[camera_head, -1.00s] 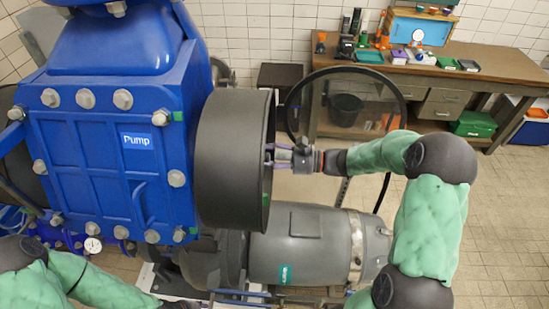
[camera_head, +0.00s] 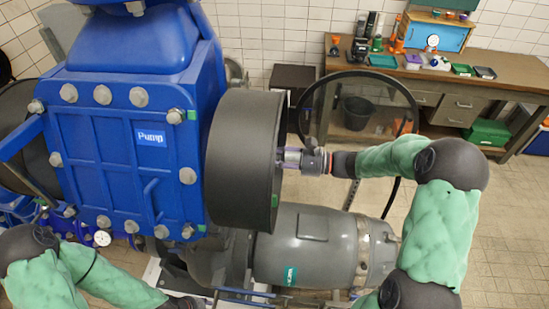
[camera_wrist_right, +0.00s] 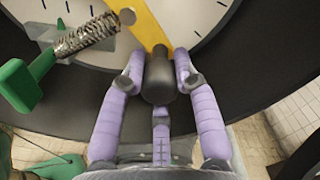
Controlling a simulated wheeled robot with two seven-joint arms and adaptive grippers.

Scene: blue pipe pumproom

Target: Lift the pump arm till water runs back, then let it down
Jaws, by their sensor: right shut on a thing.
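A yellow arm (camera_wrist_right: 150,27) lies over a round white dial face (camera_wrist_right: 208,28) in the right wrist view. At its end is a dark grey knob (camera_wrist_right: 158,85). My right gripper (camera_wrist_right: 158,78) has its lilac fingers closed around this knob. In the head view my right gripper (camera_head: 288,158) is at the right side of a black drum-like housing (camera_head: 243,160) on the blue pump (camera_head: 125,150). The drum's wall hides the dial and the yellow arm there. My left arm (camera_head: 60,270) is at the lower left; its hand is largely cut off by the bottom edge. I see no running water.
A grey motor (camera_head: 310,245) lies below my right forearm. A black hoop-shaped ring (camera_head: 413,105) stands behind it. In the right wrist view a spring (camera_wrist_right: 85,38) and a green bracket (camera_wrist_right: 20,85) are left of the knob. A workbench (camera_head: 505,70) stands at the back right.

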